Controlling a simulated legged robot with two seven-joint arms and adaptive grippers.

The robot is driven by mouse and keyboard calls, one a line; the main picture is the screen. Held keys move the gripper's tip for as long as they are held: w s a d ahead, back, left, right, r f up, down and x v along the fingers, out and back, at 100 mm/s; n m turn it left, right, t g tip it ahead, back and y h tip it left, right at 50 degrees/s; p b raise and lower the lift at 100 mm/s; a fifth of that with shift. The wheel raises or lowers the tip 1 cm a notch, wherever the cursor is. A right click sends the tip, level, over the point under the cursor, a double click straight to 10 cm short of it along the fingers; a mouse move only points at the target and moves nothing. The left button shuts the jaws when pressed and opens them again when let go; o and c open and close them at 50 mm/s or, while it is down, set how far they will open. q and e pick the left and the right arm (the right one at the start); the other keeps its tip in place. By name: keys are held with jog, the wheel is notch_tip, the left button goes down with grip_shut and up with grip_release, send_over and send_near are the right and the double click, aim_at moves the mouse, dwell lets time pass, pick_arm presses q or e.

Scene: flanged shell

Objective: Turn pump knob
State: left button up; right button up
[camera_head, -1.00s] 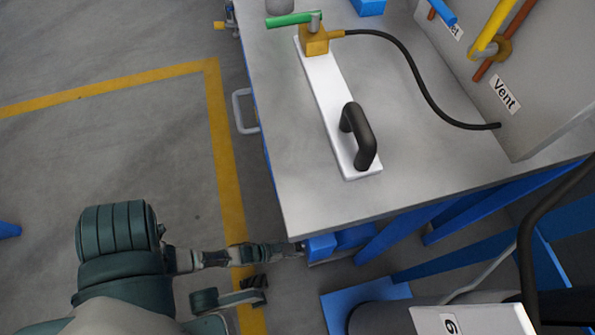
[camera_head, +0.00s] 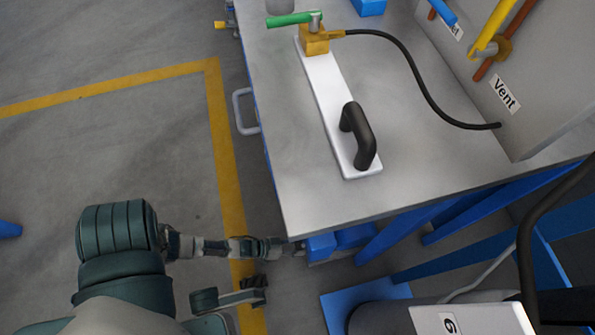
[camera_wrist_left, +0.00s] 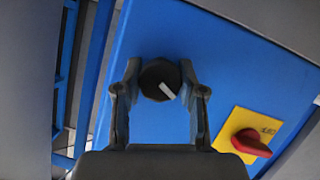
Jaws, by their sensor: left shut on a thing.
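The pump knob (camera_wrist_left: 159,80) is black and round with a white pointer line slanting down to the right. It sits on a blue panel (camera_wrist_left: 240,65) in the left wrist view. My left gripper (camera_wrist_left: 158,78) is shut on it, one finger on each side. In the head view my left gripper (camera_head: 290,249) reaches the blue box (camera_head: 322,246) under the table's near corner, and the knob is hidden there. My right gripper is not in view.
A red switch (camera_wrist_left: 251,143) on a yellow plate is right of the knob. The grey tabletop (camera_head: 300,190) overhangs the box. On it lies a white plate (camera_head: 325,85) with a black handle (camera_head: 358,137). Open floor with yellow lines (camera_head: 222,130) is at left.

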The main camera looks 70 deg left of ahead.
pick_arm(q)
jog(key=n, duration=0.1)
jog(key=n+h, duration=0.2)
jog(key=shift+w+a+n+t, duration=0.15)
jog(key=shift+a+n+t, duration=0.15)
jog(key=shift+n, duration=0.1)
jog(key=shift+h, duration=0.3)
jog(key=shift+a, duration=0.1)
jog(key=o, duration=1.1)
jog(key=shift+o, duration=0.2)
jog(key=shift+s, duration=0.25)
jog(key=v, duration=1.1)
jog(key=shift+s, duration=0.25)
